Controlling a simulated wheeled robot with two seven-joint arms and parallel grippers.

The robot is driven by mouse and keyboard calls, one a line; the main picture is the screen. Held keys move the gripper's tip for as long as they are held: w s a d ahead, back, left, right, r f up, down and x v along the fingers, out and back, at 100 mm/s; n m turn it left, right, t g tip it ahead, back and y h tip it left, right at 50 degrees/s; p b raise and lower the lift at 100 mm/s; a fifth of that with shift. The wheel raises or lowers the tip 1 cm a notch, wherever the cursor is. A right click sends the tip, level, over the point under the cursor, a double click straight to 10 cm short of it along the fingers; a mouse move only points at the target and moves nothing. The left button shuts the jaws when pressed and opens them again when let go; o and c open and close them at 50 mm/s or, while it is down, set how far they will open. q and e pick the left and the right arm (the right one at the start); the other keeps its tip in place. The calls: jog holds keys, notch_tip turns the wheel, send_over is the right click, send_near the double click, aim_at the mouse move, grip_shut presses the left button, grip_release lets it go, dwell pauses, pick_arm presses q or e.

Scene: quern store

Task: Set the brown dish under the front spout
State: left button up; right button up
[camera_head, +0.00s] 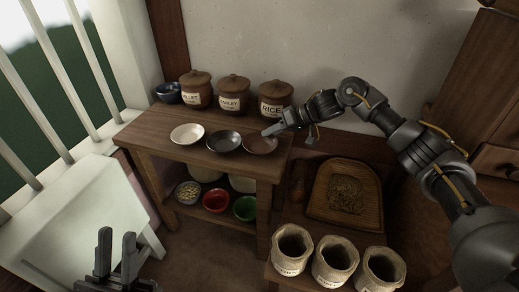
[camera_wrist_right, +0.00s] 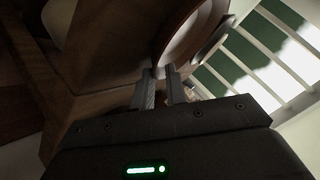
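The brown dish (camera_head: 260,140) is at the right end of the wooden table's top, beside a dark dish. My right gripper (camera_head: 268,132) is over its back right rim. In the right wrist view the brown dish (camera_wrist_right: 188,38) shows just beyond the tips of my right gripper (camera_wrist_right: 160,70); its rim runs near and between the fingers, which stand a little apart. My left gripper (camera_head: 116,245) is low at the left front, open and empty, far from the dish. I cannot make out any spout in either view.
The wooden table (camera_head: 150,131) also holds a cream dish (camera_head: 187,134), the dark dish (camera_head: 223,141), labelled jars (camera_head: 234,93) and a blue bowl (camera_head: 168,92). Bowls (camera_head: 216,200) stand on its lower shelf. A grain tray (camera_head: 318,205) and sacks (camera_head: 335,262) are at right.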

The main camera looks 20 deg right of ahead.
dwell(0.3)
grip_shut()
